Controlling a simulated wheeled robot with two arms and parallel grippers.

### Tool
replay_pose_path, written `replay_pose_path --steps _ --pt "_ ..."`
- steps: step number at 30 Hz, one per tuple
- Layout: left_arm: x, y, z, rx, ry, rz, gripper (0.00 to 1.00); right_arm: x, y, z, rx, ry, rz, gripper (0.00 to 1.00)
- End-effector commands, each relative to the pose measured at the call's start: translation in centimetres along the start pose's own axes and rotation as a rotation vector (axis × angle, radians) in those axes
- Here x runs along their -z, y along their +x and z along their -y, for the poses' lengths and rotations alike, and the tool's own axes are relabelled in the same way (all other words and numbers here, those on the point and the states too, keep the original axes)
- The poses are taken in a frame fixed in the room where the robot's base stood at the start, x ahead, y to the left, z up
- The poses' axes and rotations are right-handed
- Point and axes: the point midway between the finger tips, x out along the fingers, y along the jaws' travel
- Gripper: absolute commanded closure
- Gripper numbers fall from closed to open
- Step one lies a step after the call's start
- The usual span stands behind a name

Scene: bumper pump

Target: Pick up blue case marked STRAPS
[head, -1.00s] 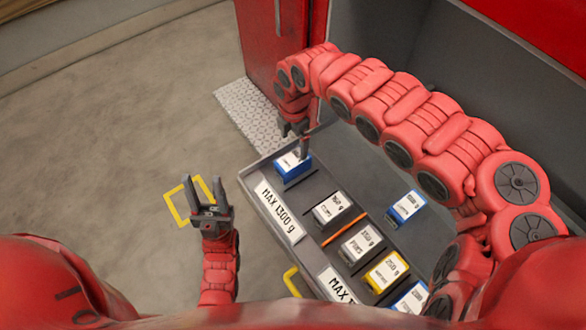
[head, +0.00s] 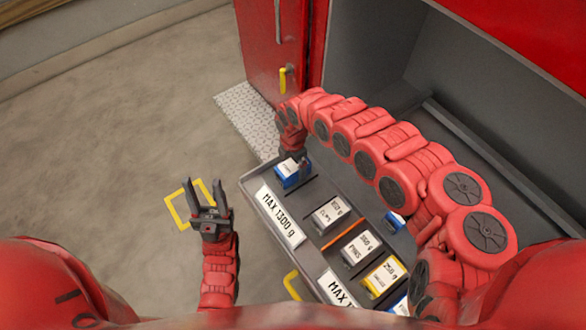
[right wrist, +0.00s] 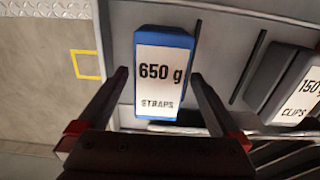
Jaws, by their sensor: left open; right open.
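The blue case marked STRAPS (right wrist: 162,75) has a white label reading 650 g. It fills the middle of the right wrist view, and in the head view it sits at the far left end of the drawer (head: 292,172). My right gripper (right wrist: 158,82) is open, with one finger on each side of the case and gaps showing at both. In the head view its fingers are mostly hidden at the case. My left gripper (head: 206,190) is open and empty over the floor, left of the drawer.
The drawer tray (head: 262,200) carries MAX 1300 g labels. A grey CLIPS case (right wrist: 292,88) lies right of the blue one. Other cases include a grey one (head: 358,246), a yellow one (head: 383,277) and a blue one (head: 394,221). A yellow square marks the floor (head: 172,210).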

Motion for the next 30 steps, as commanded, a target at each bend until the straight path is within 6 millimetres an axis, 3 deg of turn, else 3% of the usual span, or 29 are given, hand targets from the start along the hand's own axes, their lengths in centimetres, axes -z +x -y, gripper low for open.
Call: replay_pose_path --steps 4,20,30 --pt "-0.01 -0.02 0.0 0.0 0.0 0.0 0.5 -0.02 -0.03 -0.02 -0.001 0.0 0.0 0.04" --pt "-0.01 -0.02 0.0 0.0 0.0 0.0 0.5 -0.03 -0.06 -0.02 -0.001 0.001 0.0 0.99" --pt "-0.01 -0.01 0.0 0.0 0.0 0.0 0.5 -0.04 -0.1 -0.04 -0.001 0.001 0.0 1.0"
